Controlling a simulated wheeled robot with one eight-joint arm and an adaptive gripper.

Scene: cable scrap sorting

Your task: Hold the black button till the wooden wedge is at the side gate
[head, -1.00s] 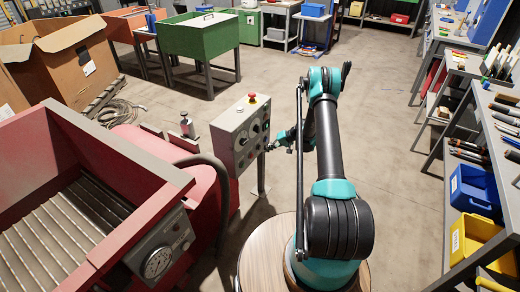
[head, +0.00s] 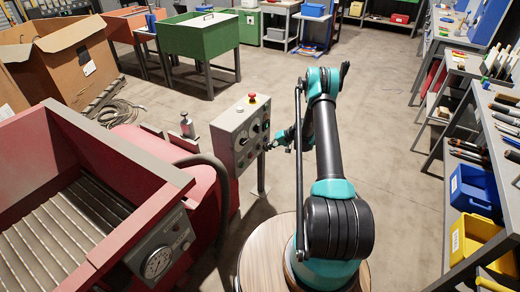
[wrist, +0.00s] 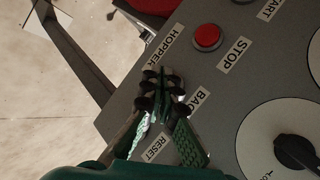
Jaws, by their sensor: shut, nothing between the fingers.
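My gripper (wrist: 163,92) is shut and empty, its fingertips at the face of the grey control panel (wrist: 240,82), between the HOPPER and BACK labels. The fingertips cover the panel there, so I cannot make out a black button under them or tell whether one is pressed. In the head view, my gripper (head: 273,147) is small and partly hidden at the right face of the control box (head: 228,138). I cannot make out the wooden wedge or the side gate in either view.
A red STOP button (wrist: 207,37) and a black knob (wrist: 296,151) are near my fingers. A red machine (head: 120,160) with a slatted bed (head: 55,235) and gauge (head: 158,262) stands left. The shelves (head: 455,165) stand right, with clear floor (head: 390,130) between.

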